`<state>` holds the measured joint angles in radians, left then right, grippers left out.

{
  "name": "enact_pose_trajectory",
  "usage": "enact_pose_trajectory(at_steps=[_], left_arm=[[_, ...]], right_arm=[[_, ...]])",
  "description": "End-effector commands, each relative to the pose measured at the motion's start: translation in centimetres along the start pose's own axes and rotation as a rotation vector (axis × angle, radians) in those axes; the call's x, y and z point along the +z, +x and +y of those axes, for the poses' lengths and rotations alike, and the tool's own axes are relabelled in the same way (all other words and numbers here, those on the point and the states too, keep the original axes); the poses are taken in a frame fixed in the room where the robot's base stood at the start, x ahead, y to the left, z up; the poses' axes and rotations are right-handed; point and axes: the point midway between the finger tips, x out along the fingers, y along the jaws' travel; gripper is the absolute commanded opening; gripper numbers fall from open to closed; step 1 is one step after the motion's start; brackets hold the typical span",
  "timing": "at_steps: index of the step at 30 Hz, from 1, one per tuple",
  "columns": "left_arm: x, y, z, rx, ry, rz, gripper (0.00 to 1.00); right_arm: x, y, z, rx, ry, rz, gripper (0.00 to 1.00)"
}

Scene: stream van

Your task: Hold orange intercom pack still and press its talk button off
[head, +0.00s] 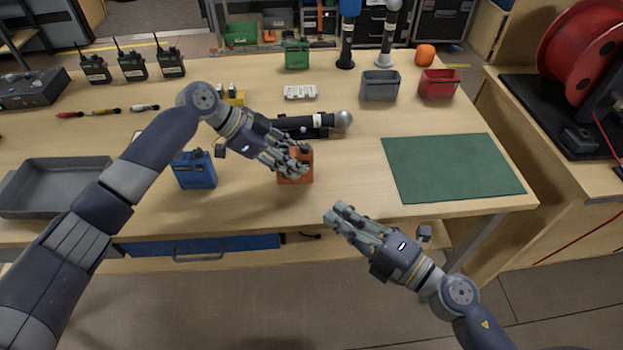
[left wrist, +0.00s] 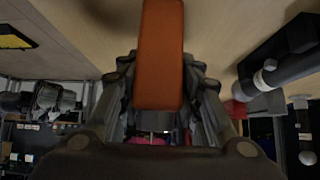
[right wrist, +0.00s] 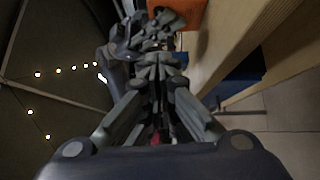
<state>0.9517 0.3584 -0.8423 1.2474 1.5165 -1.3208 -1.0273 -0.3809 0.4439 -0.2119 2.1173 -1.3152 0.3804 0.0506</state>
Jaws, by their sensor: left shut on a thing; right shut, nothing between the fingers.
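The orange intercom pack (head: 296,172) stands near the front edge of the wooden table. My left gripper (head: 291,160) is shut on it from the upper left, and its fingers cover part of the pack. In the left wrist view the orange pack (left wrist: 161,55) sits between the two fingers. My right gripper (head: 340,214) is shut and empty, in front of the table edge, below and right of the pack. In the right wrist view its fingers are together, and the orange pack (right wrist: 180,13) shows at the top beyond them. I cannot make out the talk button.
A blue pack (head: 195,170) stands left of the orange one, and a green pack (head: 297,55) farther back. A black microphone (head: 310,124) lies behind the left gripper. A green mat (head: 450,167) lies to the right. A grey tray (head: 55,187) is at the left.

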Motion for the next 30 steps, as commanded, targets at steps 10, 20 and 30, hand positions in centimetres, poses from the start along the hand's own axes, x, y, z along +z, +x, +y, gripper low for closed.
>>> enact_pose_trajectory(at_steps=[10,20,30], left_arm=[[1.9,1.2,0.9,0.029,-0.014,-0.034,0.05],[1.9,1.2,0.9,0.029,-0.014,-0.034,0.05],[1.9,1.2,0.9,0.029,-0.014,-0.034,0.05]], right_arm=[[0.1,6.6,-0.1,0.004,-0.001,-0.001,0.0],[2.5,9.8,-0.2,0.0,0.0,-0.001,0.0],[2.9,10.1,-0.2,-0.001,0.0,-0.001,0.0]])
